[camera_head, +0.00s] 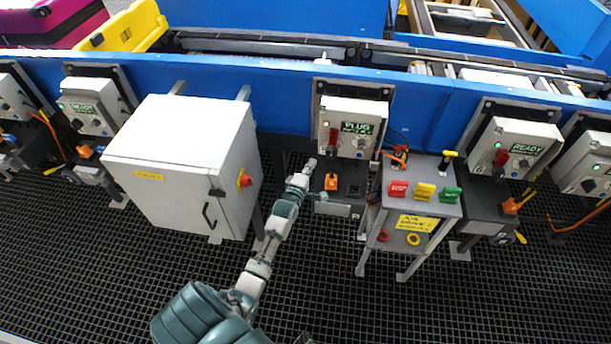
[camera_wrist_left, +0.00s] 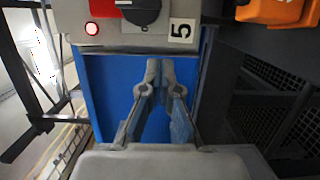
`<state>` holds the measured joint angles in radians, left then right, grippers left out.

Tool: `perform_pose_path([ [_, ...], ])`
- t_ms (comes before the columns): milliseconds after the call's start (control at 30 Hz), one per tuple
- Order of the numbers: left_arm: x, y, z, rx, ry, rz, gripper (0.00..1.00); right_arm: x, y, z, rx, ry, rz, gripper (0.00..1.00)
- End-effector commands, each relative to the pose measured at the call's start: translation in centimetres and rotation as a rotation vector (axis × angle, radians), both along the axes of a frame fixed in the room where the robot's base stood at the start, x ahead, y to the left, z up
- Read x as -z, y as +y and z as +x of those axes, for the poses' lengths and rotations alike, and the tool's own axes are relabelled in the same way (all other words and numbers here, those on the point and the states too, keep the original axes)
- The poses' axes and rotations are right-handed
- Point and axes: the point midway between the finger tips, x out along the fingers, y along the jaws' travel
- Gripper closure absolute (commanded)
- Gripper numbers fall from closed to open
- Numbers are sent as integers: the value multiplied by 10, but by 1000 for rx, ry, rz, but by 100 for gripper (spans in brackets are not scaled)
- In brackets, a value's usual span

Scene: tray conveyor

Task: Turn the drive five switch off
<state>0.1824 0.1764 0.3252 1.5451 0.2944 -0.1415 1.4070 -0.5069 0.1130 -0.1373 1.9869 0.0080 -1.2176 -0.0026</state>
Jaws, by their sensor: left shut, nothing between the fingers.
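The drive five box (camera_head: 351,112) is a grey box on the blue conveyor side, with a green-lettered display reading PLUG. My left gripper (camera_head: 312,163) is shut and empty, just below the box and apart from the switch. Its fingertips (camera_wrist_left: 161,68) point up in the left wrist view, below the switch.
A grey cabinet (camera_head: 180,150) with a red-yellow knob stands left of my left arm. A pedestal (camera_head: 423,205) with red, yellow and green buttons stands to the right. An orange connector (camera_head: 331,182) is close by the gripper. More drive boxes (camera_head: 515,147) line the conveyor.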

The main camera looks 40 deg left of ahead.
Motion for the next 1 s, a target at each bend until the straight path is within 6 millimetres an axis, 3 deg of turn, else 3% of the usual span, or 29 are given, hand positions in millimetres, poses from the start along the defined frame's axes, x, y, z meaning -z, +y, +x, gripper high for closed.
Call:
perform_pose_path([
  [67, 1, 6, 15, -1, 1, 2, 100, -7, 0, 0, 1, -3, 0, 60],
  [300, 1, -21, 30, 0, -1, -3, 100, -11, 2, 1, 1, -3, -2, 60],
  [1000, 2, -29, 34, 0, -16, -27, 100, -11, 2, 0, 2, 3, -2, 60],
])
